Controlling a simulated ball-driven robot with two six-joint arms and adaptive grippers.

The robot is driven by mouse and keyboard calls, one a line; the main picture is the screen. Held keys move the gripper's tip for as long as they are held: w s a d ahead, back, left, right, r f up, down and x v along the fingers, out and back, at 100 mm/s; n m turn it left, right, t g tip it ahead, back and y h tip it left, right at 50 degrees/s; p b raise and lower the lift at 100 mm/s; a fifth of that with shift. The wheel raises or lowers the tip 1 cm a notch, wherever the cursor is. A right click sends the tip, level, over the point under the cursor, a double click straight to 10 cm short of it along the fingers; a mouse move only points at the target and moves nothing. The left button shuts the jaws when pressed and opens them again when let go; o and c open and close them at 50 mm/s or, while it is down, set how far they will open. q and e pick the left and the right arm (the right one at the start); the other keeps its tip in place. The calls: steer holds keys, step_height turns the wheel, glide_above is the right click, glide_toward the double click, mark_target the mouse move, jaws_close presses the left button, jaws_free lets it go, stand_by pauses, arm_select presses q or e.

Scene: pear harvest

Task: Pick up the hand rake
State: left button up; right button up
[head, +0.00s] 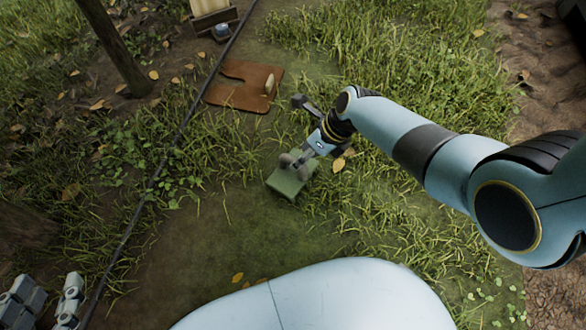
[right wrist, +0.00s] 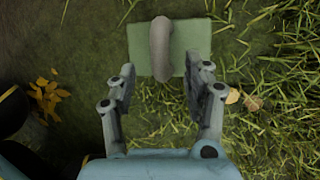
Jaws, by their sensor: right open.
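No toothed rake head shows clearly in either view. A grey, slightly curved, handle-like piece (right wrist: 160,48) lies across a flat green block (right wrist: 138,50) on the ground. The green block also shows in the head view (head: 287,184), partly under my right gripper (head: 298,160). In the right wrist view my right gripper (right wrist: 163,85) is open, with its fingers on either side of the grey piece's near end and nothing clasped. Whether they touch the block cannot be told. My left gripper (head: 52,296) is at the lower left, its fingers apart and empty.
A brown mat (head: 232,92) with a tan piece (head: 270,84) on it lies beyond the block. A dark hose (head: 165,155) runs along the left. A tree trunk (head: 115,45) and a wooden box (head: 212,16) stand at the back. Grass surrounds the bare patch.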

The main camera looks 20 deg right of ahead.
mark_target(289, 183)
steer(key=shift+w+a+f+b, duration=0.15)
steer(key=shift+a+f+b, duration=0.1)
steer(key=shift+f+b, duration=0.35)
arm_select(q)
steer(key=w+d+r+m+t+h+b, duration=0.1)
steer(key=w+r+t, duration=0.7)
steer(key=r, duration=0.5)
arm_select(e)
steer(key=shift+w+a+f, duration=0.15)
steer(key=shift+a+f, duration=0.05)
steer(key=shift+f, duration=0.3)
steer(key=shift+w+a+f+b, duration=0.15)
steer(key=shift+a+f+b, duration=0.1)
steer(key=shift+f+b, duration=0.4)
steer(key=shift+w+a+f+b, duration=0.15)
steer(key=shift+a+f+b, duration=0.1)
steer(key=shift+f+b, duration=0.3)
arm_select(q)
step_height(289, 183, up, 16)
steer(key=d+m+t+h, duration=0.2)
steer(key=m+t+h, duration=0.2)
steer(key=t+h, duration=0.1)
steer(key=shift+d+f+t+h, duration=0.15)
steer(key=shift+f+t+h, duration=0.15)
steer(key=shift+h, duration=0.2)
arm_select(e)
steer(key=shift+w, duration=0.1)
jaws_close()
